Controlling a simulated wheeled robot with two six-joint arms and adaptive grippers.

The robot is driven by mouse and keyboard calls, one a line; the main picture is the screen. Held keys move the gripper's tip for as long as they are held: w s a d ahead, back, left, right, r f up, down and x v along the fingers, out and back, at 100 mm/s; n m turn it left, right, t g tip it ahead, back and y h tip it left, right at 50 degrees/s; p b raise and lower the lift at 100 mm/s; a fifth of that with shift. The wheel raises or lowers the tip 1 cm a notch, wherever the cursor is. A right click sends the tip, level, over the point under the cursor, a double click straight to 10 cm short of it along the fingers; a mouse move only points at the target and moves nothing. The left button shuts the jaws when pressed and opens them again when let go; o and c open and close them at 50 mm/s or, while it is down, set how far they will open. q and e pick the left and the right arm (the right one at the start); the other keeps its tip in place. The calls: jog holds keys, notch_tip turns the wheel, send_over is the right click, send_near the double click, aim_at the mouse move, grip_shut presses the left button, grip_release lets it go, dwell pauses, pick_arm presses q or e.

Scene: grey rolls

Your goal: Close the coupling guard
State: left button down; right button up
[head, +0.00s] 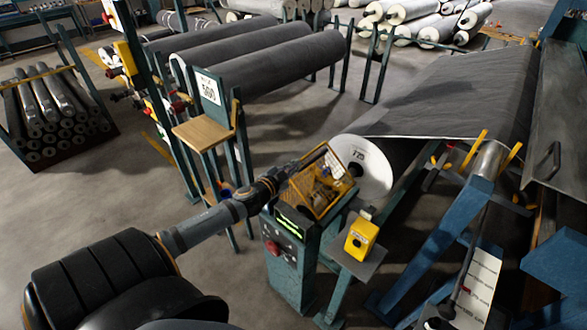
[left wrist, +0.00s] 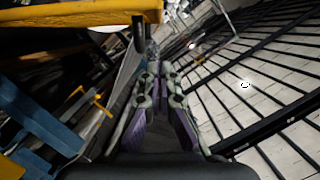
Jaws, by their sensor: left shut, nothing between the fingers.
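The coupling guard (head: 321,183) is a yellow frame with mesh on top of a teal machine stand (head: 292,255), beside the white end of a large grey roll. It looks tilted; its exact angle is hard to tell. My left gripper (head: 290,170) is at the guard's upper left edge in the head view, its fingers shut and empty. In the left wrist view the fingers (left wrist: 158,90) point away from the camera, and a yellow bar (left wrist: 80,14) crosses the upper left. Whether the fingers touch the guard I cannot tell. My right gripper is out of view.
A yellow box (head: 361,236) sits on a small grey shelf right of the stand. The grey roll (head: 365,168) and blue frame (head: 440,240) stand to the right. A teal post with a wooden shelf (head: 203,133) stands left. Floor is open at left.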

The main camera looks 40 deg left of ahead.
pick_arm(q)
jog(key=x, duration=0.3)
jog(key=shift+a+f, duration=0.1)
jog(key=shift+a, duration=0.05)
jog(key=shift+w+a+f, duration=0.15)
jog(key=shift+a+f, duration=0.55)
jog(key=shift+f, duration=0.3)
jog(key=shift+a+f, duration=0.35)
jog(key=shift+f, duration=0.05)
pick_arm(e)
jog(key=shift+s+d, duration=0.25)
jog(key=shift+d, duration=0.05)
